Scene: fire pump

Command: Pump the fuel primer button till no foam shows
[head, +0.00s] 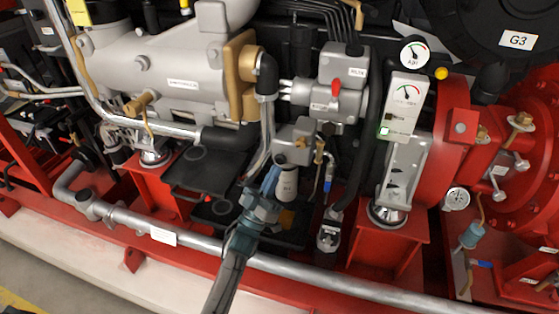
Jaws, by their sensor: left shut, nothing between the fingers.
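My left gripper (271,180) reaches up from the bottom of the head view and is shut and empty. Its tips are just below and left of a grey block (294,143) with brass fittings, beside the white filter canister (287,184) under that block. Whether the tips touch the block cannot be told. The primer button is not clearly seen; it may be hidden by the gripper or too small to make out. No foam can be made out. My right gripper is not in view.
A silver pipe (350,283) runs across the front below the block. A blue-handled valve (328,183) and black hoses stand close on the right. A gauge panel (405,103) is further right.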

